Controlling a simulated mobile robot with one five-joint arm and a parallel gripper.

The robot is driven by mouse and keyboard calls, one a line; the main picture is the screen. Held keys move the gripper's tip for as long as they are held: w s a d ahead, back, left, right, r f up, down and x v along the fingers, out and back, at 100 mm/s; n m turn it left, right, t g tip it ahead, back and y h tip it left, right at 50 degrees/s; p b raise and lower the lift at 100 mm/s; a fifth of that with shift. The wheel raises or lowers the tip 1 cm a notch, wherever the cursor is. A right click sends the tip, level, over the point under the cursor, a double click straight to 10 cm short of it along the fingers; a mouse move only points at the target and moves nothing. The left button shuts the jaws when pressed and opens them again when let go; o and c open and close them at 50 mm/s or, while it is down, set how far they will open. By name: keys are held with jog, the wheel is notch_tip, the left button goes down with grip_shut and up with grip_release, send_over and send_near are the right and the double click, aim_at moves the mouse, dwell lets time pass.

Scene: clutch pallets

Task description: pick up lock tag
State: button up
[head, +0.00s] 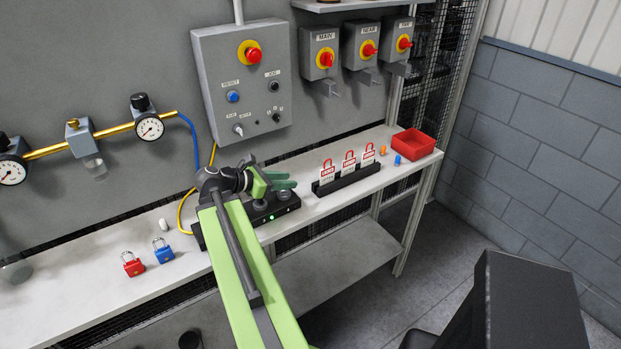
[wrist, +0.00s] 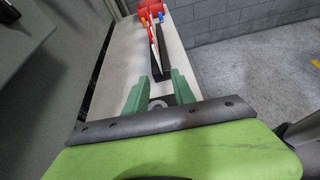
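Three white lock tags with red tops, a left one (head: 327,174), a middle one (head: 349,164) and a right one (head: 369,155), stand upright in a black rack (head: 348,180) on the bench. In the wrist view the tags (wrist: 152,33) show nearly edge-on in the rack (wrist: 161,66), ahead of my gripper. My gripper (wrist: 160,86) has two green fingers, apart with nothing held between them. In the head view my gripper (head: 284,181) is left of the rack, above a black box with a green light. My arm hides part of that box.
A red bin (head: 414,144) stands right of the rack, with small orange (head: 383,150) and blue (head: 397,160) pieces beside it. Red (head: 132,264) and blue (head: 163,251) padlocks sit at left. A control box (head: 241,80) and switches (head: 326,53) hang on the wall behind.

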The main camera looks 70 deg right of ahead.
jog(key=shift+s+d+r+g, duration=0.15)
jog(key=shift+d+g, duration=0.15)
jog(key=shift+d, duration=0.3)
jog(key=shift+s+d, duration=0.2)
jog(key=shift+s, duration=0.05)
jog(key=b, duration=0.5)
send_near(329, 174)
jog(key=x, duration=0.2)
jog(key=f+x, duration=0.1)
jog(key=x, duration=0.1)
jog(key=shift+s+d+f, duration=0.1)
jog(key=shift+s+d, duration=0.15)
jog(key=shift+d, duration=0.05)
jog(key=b+x, duration=0.1)
jog(key=x, duration=0.4)
jog(key=shift+w+d, duration=0.1)
jog(key=shift+d, duration=0.2)
jog(key=shift+r, duration=0.25)
grip_shut()
